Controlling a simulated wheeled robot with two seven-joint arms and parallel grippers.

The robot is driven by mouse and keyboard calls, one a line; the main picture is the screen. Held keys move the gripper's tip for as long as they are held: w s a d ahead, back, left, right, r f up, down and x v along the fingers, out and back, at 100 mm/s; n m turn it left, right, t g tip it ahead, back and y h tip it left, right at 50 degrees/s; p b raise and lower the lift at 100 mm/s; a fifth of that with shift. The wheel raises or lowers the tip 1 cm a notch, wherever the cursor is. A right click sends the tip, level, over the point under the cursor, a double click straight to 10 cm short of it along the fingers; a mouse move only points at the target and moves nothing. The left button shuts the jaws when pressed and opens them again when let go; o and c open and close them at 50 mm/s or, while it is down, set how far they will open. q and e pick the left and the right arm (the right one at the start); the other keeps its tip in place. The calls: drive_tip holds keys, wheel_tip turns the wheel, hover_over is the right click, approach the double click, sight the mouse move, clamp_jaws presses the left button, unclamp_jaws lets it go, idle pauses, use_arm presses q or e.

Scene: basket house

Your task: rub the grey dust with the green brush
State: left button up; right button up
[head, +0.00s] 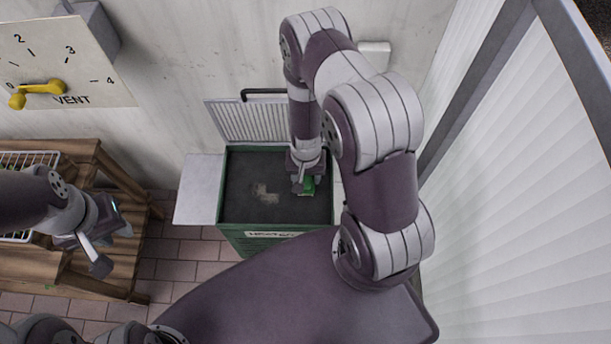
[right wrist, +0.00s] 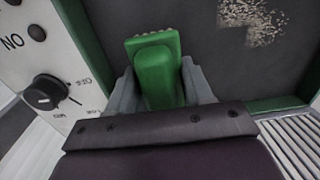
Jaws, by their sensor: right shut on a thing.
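The grey dust (head: 264,194) is a pale, speckled patch on the dark top of a green heater box. It also shows in the right wrist view (right wrist: 252,18) at the upper right. The green brush (head: 308,185) is in my right gripper (head: 304,183), over the right part of the dark surface, to the right of the dust. In the right wrist view the brush (right wrist: 157,72) sits between the two fingers, with pale bristles at its far end. I cannot tell whether the bristles touch the surface. My left gripper (head: 108,248) is apart from these, over the wooden shelf; its fingers look spread and empty.
The green box (head: 229,187) has a raised slatted lid (head: 250,122) behind it and a white side panel (head: 199,189) at left. A wooden shelf (head: 60,258) stands at the left. A knob panel (right wrist: 48,95) borders the box. A white corrugated wall (head: 530,180) is at the right.

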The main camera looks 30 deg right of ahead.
drive_tip(key=r, duration=0.1)
drive_tip(key=r+p, duration=0.2)
drive_tip(key=shift+w+a, duration=0.15)
drive_tip(key=shift+a, duration=0.1)
wheel_tip(320, 180, up, 2)
drive_tip(key=shift+d+r+p, duration=0.15)
drive_tip(key=shift+p, duration=1)
drive_tip(key=shift+r+p, duration=0.5)
